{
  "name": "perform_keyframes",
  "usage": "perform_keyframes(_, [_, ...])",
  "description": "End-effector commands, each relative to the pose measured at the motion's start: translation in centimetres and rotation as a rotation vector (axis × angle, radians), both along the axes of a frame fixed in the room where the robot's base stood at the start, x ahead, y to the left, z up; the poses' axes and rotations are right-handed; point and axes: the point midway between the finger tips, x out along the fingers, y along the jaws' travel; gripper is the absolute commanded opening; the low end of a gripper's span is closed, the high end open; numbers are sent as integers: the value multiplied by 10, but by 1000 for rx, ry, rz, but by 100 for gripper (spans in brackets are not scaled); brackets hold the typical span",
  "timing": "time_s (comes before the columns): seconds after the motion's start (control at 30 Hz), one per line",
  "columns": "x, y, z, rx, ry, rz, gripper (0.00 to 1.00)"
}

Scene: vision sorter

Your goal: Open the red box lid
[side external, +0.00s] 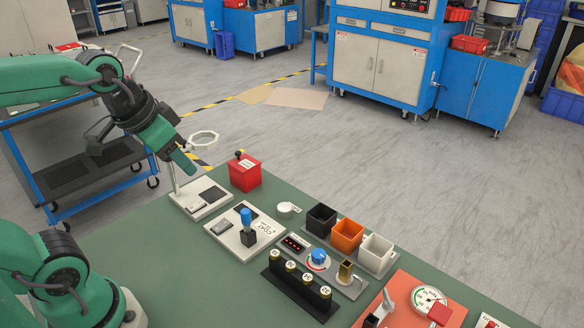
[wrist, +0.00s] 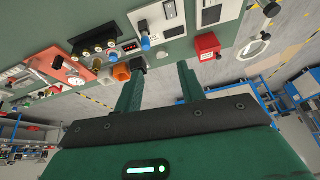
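The red box (side external: 245,173) stands on the green table near its far edge. Its lid looks shut, with a white label and a dark knob (side external: 239,155) on top. In the wrist view the red box (wrist: 207,46) is at upper right, beyond and to the right of my fingers. My gripper (side external: 189,168) is in the air to the left of the box in the side view, pointing down and to the right. In the wrist view my gripper (wrist: 160,75) shows two green fingers apart, with nothing between them.
A white ring on a post (side external: 203,138) stands beside my gripper, over a white base (side external: 187,203). A white panel with a blue-topped lever (side external: 246,218) lies in front of the box. Black (side external: 321,219), orange (side external: 347,236) and white (side external: 376,253) bins stand to the right.

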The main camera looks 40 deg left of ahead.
Motion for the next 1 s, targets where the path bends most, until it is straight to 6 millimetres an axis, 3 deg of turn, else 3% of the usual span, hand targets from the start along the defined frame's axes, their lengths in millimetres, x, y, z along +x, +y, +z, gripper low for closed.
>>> perform_keyframes(0.23, [43, 16, 14, 57, 74, -90, 39])
perform_keyframes(0.53, [99, 42, 18, 112, 163, -215, 39])
perform_keyframes(1.0, [183, 96, -9, 155, 297, -422, 39])
